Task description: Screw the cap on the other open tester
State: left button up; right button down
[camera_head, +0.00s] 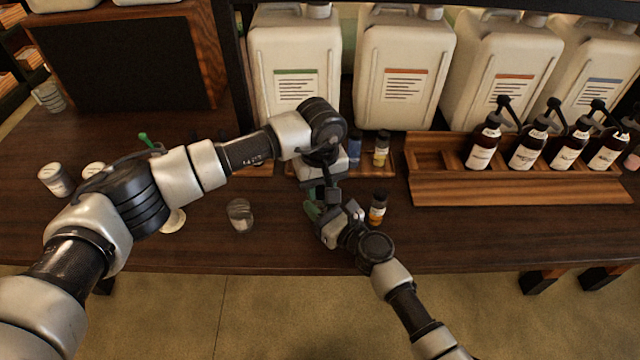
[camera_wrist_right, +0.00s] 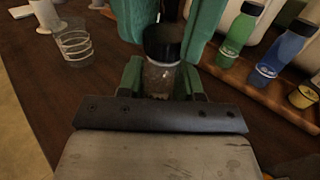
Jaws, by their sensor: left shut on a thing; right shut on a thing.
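A small clear glass tester (camera_wrist_right: 160,78) stands upright between the green fingers of my right gripper (camera_wrist_right: 158,80), which is shut on it. A black cap (camera_wrist_right: 163,40) sits at the tester's top; whether it is threaded on cannot be told. The green fingers of my left gripper (camera_wrist_right: 168,28) come from above on both sides of the cap and are shut on it. In the head view my left gripper (camera_head: 322,192) points down over my right gripper (camera_head: 322,218), near the table's front. The tester and cap are mostly hidden there.
An amber bottle (camera_head: 377,210) stands close right of my right gripper. An empty glass (camera_head: 240,215) is at left.

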pick_arm(q)
jog(key=m, duration=0.7)
jog(key=shift+r, duration=0.1)
jog(key=m, duration=0.5)
jog(key=shift+m, duration=0.4)
jog(key=o, duration=0.9)
jog(key=shift+r, duration=2.2)
jog(key=shift+c, duration=0.3)
